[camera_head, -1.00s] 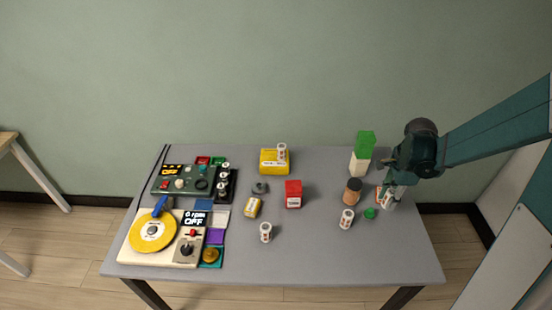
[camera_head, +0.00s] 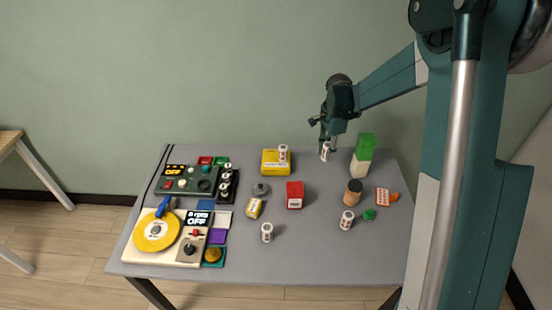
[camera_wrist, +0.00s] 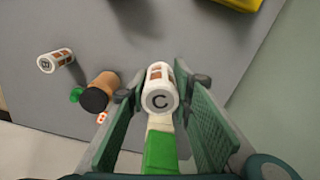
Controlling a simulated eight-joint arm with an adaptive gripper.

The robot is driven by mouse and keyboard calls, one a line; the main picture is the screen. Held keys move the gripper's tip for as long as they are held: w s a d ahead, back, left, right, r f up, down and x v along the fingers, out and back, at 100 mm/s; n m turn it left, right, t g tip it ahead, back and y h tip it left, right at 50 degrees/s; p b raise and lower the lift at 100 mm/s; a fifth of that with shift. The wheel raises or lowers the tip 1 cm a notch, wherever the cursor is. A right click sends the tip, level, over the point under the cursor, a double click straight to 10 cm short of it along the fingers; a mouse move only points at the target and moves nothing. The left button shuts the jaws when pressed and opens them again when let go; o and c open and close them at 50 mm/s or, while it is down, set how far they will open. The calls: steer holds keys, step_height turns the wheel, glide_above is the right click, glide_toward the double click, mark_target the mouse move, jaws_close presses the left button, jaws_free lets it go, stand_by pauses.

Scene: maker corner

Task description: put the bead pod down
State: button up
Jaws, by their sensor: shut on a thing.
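My gripper (camera_head: 325,144) is shut on a bead pod, a small white cylinder with brown markings (camera_head: 325,152). It is near the back edge of the table, left of the green-and-white block. In the wrist view the pod (camera_wrist: 160,90) sits between the two green fingers (camera_wrist: 158,104), its round end marked "C" facing the camera. I cannot tell whether its far end touches the table. Similar pods stand on the yellow box (camera_head: 283,151), at the front middle (camera_head: 267,232) and at the right (camera_head: 346,220).
A green-and-white block (camera_head: 363,155) stands close to the right of my gripper. The yellow box (camera_head: 270,167) is to its left, and a red box (camera_head: 294,196) is nearer the front. A cork-coloured jar with a dark lid (camera_head: 353,192) stands right. Grey tabletop (camera_head: 325,182) is clear between them.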

steer(key=w+a+n, duration=0.2)
steer(key=w+a, duration=0.4)
steer(key=a, duration=0.5)
steer(key=r+n+p, duration=0.1)
steer(key=p, duration=0.1)
glide_above(269, 158)
steer(key=shift+w+d+r, duration=0.1)
steer(key=shift+f+b, duration=0.5)
steer(key=shift+f, duration=2.6)
steer(key=shift+f, duration=0.1)
steer(key=shift+f, duration=1.8)
steer(key=shift+f+b, duration=0.15)
steer(key=shift+b, duration=0.15)
steer(key=o, duration=0.9)
